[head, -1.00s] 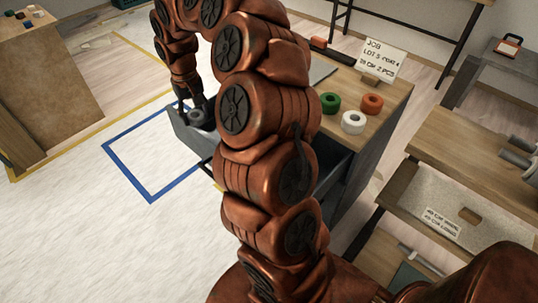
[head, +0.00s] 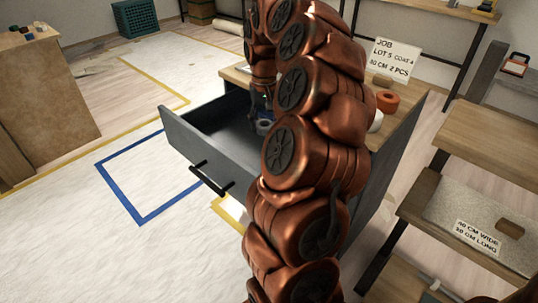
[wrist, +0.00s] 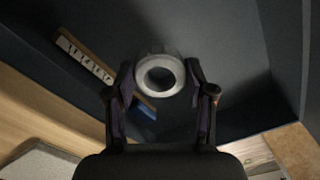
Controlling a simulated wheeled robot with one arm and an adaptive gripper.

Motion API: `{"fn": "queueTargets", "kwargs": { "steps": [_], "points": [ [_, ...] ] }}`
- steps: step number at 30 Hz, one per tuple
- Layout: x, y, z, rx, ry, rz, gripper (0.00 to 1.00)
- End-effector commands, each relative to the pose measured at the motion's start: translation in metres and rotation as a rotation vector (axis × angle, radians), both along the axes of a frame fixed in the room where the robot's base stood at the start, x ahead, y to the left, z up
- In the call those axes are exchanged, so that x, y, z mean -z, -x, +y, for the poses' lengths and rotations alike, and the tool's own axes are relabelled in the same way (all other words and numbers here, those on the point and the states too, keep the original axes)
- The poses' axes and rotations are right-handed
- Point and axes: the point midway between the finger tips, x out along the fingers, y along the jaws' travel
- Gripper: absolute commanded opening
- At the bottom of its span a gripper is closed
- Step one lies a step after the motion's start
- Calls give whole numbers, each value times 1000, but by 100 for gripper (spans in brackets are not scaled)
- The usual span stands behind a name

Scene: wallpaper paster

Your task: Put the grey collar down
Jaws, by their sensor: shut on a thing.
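The grey collar (wrist: 147,82), a thick pale ring, sits between the fingertips of my gripper (wrist: 160,70) in the wrist view. My gripper is shut on it. In the head view the grey collar (head: 264,127) is small and hangs under my gripper (head: 262,112), within the outline of the open drawer (head: 190,140). The drawer's dark inside lies behind the collar in the wrist view. I cannot tell whether the collar touches the drawer floor.
A strip with a row of marks (wrist: 85,57) and a blue piece (wrist: 146,110) show near the gripper. An orange ring (head: 388,101) and a partly hidden white ring (head: 376,121) lie on the bench top by a job sign (head: 397,60). A blue square (head: 148,217) marks the floor.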

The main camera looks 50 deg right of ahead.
Motion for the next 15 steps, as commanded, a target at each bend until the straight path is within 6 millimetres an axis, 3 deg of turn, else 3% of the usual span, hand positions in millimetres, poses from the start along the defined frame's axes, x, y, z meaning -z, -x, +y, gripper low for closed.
{"fn": "queueTargets", "kwargs": {
  "steps": [9,15],
  "points": [
    [51,0,1,-3,-2,2,12],
    [66,0,0,0,-2,2,12]
  ]
}}
